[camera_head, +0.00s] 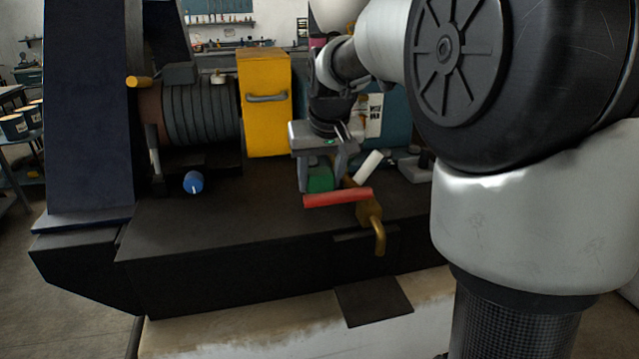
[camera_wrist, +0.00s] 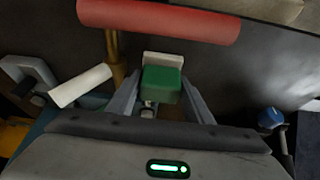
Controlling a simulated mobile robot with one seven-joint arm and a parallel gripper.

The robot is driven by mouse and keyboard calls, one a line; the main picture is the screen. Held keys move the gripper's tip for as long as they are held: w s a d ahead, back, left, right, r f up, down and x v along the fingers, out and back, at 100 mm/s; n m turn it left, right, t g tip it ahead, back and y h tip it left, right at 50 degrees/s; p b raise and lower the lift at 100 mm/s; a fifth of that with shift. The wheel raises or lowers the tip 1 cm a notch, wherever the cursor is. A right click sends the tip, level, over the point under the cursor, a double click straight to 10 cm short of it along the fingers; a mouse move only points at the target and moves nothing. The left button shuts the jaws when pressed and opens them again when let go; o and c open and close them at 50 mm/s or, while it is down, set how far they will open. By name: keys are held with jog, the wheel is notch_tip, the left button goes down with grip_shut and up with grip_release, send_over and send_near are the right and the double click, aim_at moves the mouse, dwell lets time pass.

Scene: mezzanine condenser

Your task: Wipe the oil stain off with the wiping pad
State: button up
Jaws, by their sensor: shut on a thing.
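The wiping pad (camera_head: 319,180) seems to be the green block with a pale base, held between the fingers of my gripper (camera_head: 321,176). In the wrist view the pad (camera_wrist: 162,85) sits between the two fingertips of my gripper (camera_wrist: 160,93), its pale plate showing past the green part. My gripper points down over the dark machine bench (camera_head: 220,225). I cannot tell whether the pad touches the surface. I cannot make out the oil stain on the dark top in either view.
A red cylinder (camera_head: 338,198) lies close in front of the pad, near a bent brass pipe (camera_head: 378,235). A white cylinder (camera_head: 368,167) is right of my gripper. A yellow box (camera_head: 265,100) stands behind left. A blue knob (camera_head: 193,182) is left; bench between looks clear.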

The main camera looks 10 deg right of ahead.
jog(key=shift+s+a+r+p, duration=0.15)
jog(key=shift+r+p, duration=0.15)
jog(key=shift+r, duration=0.25)
jog(key=shift+r+p, duration=1.7)
jog(key=shift+r, duration=0.55)
